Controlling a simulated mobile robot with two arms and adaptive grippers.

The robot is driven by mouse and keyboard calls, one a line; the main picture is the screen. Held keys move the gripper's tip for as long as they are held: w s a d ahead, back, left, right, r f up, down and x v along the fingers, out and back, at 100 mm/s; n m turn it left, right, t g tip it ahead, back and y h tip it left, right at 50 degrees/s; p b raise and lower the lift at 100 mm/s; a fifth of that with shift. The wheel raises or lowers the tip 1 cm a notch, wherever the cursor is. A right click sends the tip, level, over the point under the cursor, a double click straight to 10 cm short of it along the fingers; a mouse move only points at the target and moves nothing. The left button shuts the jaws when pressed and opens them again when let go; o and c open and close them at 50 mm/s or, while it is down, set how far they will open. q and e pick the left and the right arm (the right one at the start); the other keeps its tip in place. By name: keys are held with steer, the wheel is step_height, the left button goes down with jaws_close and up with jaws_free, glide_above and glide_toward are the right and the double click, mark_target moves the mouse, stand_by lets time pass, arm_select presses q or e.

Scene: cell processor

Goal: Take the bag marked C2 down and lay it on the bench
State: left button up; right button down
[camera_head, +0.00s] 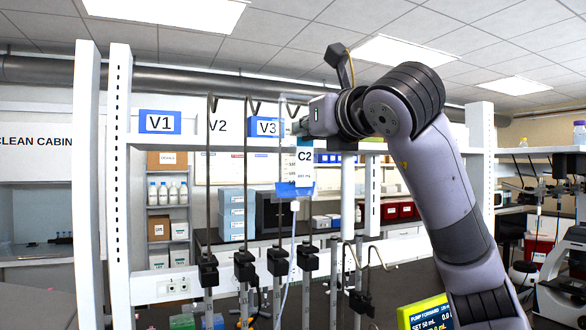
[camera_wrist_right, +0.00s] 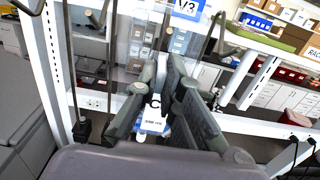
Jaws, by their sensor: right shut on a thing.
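The bag marked C2 (camera_head: 304,168) hangs upright in the middle of the head view, with a white label and a blue lower part. In the right wrist view its label (camera_wrist_right: 154,104) is partly hidden behind the fingers. My right gripper (camera_head: 300,127) reaches in from the right and is shut on the top of the bag. Its fingers (camera_wrist_right: 165,72) come together there in the wrist view. I cannot tell whether the bag still touches a hook. A thin pale tube (camera_head: 287,285) runs down below the bag. My left gripper is not in view.
Tall metal hook poles (camera_head: 243,190) with black clamps stand close beside the bag. A white rack frame (camera_head: 119,180) carries signs V1 (camera_head: 160,122), V2 and V3 (camera_head: 267,127). A dark counter (camera_head: 335,236) lies behind. A green-yellow pump display (camera_head: 424,314) is at lower right.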

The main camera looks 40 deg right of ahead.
steer(key=shift+s, duration=0.2)
steer(key=shift+r+v, duration=0.25)
steer(key=shift+v, duration=0.95)
steer(key=shift+a, duration=0.1)
steer(key=shift+v, duration=2.85)
